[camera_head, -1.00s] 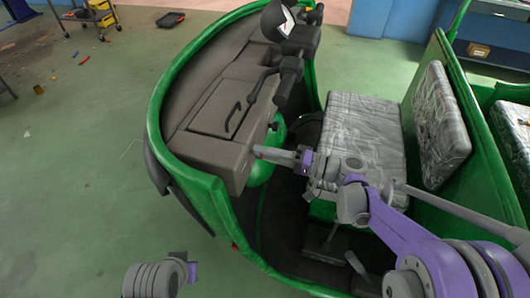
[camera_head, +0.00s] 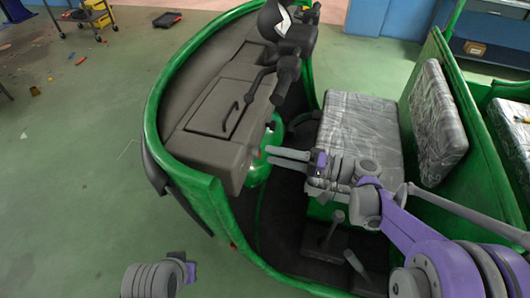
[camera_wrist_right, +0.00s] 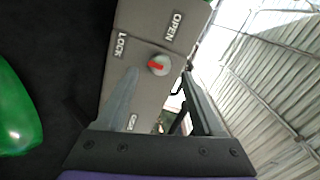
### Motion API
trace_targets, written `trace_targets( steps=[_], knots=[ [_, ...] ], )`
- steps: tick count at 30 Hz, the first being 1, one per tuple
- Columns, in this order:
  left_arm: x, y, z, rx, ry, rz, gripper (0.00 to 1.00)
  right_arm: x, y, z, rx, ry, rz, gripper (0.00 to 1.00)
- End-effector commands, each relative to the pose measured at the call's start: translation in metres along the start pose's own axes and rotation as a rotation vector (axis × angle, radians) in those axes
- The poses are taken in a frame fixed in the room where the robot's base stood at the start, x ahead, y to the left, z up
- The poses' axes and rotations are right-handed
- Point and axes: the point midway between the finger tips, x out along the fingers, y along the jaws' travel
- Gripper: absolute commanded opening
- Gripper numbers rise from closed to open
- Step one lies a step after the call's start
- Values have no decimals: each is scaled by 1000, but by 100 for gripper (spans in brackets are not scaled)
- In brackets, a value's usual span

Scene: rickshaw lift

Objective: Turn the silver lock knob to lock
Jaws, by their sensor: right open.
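The silver lock knob (camera_wrist_right: 158,65) is round with a red bar across its face. It sits on the grey dashboard panel in the right wrist view, between the "LOCK" label (camera_wrist_right: 121,45) and the "OPEN" label (camera_wrist_right: 174,26). My right gripper (camera_head: 268,155) is beside the dashboard's side face in the head view. In the right wrist view its two fingers (camera_wrist_right: 165,80) are apart and empty, with the knob seen between and beyond their tips. I see no contact with the knob. My left arm shows only as a grey link at the lower left, without its gripper.
The green rickshaw's rim (camera_head: 152,115) curves around the grey dashboard (camera_head: 213,106). A handlebar (camera_head: 288,75) stands above it. The plastic-wrapped seat (camera_head: 362,128) is behind my right gripper, with floor levers (camera_head: 330,232) below. Open floor lies to the left.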

Motion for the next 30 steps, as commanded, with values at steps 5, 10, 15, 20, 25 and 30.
trace_targets(
  steps=[5,10,15,20,25,30],
  knots=[
    [1,0,0,0,0,0,0,-38,1,-1,0,4,2,69],
    [1,0,0,0,0,0,0,-61,0,-1,-1,2,1,69],
    [1,0,0,0,0,0,0,-69,0,0,-1,0,0,69],
    [1,0,0,0,0,0,0,-69,0,0,0,0,0,69],
    [1,0,0,0,0,0,0,-69,0,0,0,0,0,69],
    [0,0,0,0,0,0,0,-68,0,1,1,-2,5,69]
  ],
)
